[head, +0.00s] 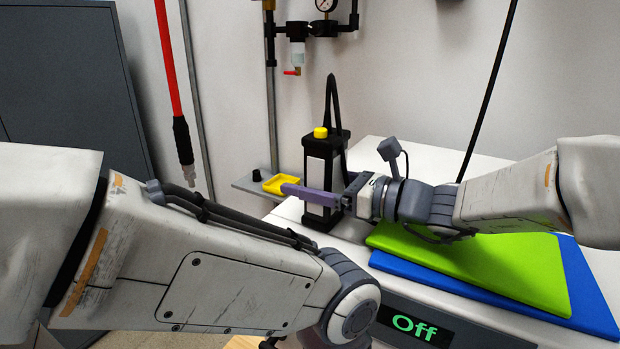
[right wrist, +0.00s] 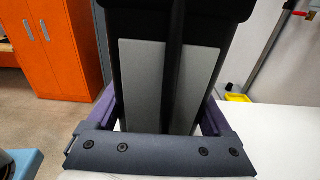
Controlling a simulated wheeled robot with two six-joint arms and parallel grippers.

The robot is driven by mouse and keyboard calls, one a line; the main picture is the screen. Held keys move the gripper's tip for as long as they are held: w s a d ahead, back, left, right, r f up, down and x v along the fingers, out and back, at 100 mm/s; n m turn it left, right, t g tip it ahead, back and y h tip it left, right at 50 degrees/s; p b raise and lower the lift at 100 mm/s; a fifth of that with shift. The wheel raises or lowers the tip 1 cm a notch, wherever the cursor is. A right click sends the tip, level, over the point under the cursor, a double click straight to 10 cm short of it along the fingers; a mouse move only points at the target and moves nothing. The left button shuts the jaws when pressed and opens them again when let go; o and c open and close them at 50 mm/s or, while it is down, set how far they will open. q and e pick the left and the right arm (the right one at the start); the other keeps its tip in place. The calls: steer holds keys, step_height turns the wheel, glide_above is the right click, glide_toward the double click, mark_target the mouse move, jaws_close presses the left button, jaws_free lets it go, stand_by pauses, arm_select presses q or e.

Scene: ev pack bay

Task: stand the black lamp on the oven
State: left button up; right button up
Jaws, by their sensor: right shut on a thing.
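The black lamp (head: 322,154) is a tall black box with a pale panel, a yellow knob on top and a looped black handle or cable. My right gripper (head: 313,196) is shut around its body, and the lamp stands upright. In the right wrist view the lamp (right wrist: 179,60) fills the space between the purple fingers (right wrist: 165,118). The white oven (head: 292,221) has a green "Off" display. The lamp's base shows against the oven's left top area; I cannot tell whether it touches. My left gripper is out of view; only its arm shows.
A green board (head: 478,266) and a blue board (head: 597,309) lie stacked on the oven's right part. A small shelf (head: 243,184) with a yellow tray (head: 279,184) is beside the lamp. An orange cabinet (right wrist: 59,50) shows in the right wrist view.

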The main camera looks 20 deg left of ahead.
mark_target(339, 187)
steer(key=shift+f, duration=0.15)
steer(key=o, duration=1.2)
steer(key=shift+c, duration=0.2)
steer(key=shift+r, duration=0.3)
steer(key=b+v, duration=0.1)
steer(key=v, duration=0.2)
steer(key=b+v, duration=0.1)
steer(key=v, duration=0.3)
steer(key=b+v, duration=0.1)
steer(key=v, duration=0.3)
steer(key=shift+w+f+b, duration=0.1)
steer(key=shift+f+b, duration=0.15)
steer(key=shift+b, duration=0.15)
steer(key=shift+d+r, duration=0.1)
steer(key=shift+d, duration=0.45)
